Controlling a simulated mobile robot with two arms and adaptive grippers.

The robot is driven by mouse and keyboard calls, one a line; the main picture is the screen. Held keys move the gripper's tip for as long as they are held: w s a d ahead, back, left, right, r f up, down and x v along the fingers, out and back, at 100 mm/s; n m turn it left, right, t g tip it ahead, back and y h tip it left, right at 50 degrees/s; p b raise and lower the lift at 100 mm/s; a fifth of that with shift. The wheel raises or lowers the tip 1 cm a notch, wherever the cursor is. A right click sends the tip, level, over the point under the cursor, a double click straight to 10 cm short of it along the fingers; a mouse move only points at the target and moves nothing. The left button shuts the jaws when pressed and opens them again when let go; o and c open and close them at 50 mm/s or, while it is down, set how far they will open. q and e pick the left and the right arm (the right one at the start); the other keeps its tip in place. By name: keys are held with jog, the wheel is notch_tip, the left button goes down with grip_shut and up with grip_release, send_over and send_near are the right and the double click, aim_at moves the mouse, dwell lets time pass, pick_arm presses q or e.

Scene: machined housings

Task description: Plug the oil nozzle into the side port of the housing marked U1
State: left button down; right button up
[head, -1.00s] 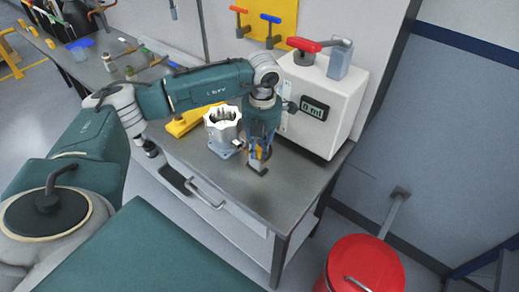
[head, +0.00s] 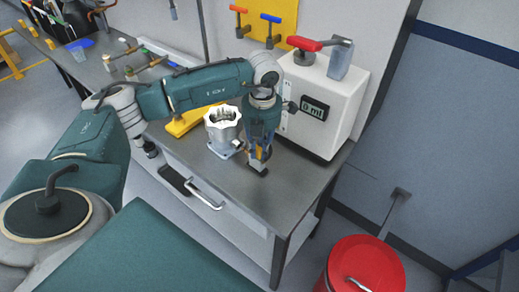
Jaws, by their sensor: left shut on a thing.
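A silvery housing (head: 222,122) with a scalloped open top stands upright on the metal workbench. A small fitting (head: 238,144) sticks out low on its right side; no U1 mark is readable. My left gripper (head: 258,160) points down just right of the housing, low over the bench. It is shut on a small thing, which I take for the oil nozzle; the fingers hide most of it. A dark block (head: 258,169) shows at the fingertips; I cannot tell whether it is held or stands on the bench. My right gripper is not in view.
A white dispenser box (head: 325,108) reading 0 ml stands behind the gripper, with a red lever (head: 304,45) on top. A yellow piece (head: 190,120) lies left of the housing. The bench front right is clear. A red bin (head: 366,265) stands on the floor.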

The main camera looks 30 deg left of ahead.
pick_arm(q)
jog(key=shift+w+a+b, duration=0.15)
jog(key=shift+a+b, duration=0.05)
jog(key=shift+a, duration=0.5)
jog(key=shift+w+a+b, duration=0.1)
jog(key=shift+a+b, duration=0.05)
jog(key=shift+a, duration=0.5)
jog(key=c, duration=1.6)
grip_release()
jog(key=shift+o, duration=0.2)
notch_tip(320, 180, up, 12)
jog(key=shift+d, duration=0.3)
jog(key=shift+s, duration=0.15)
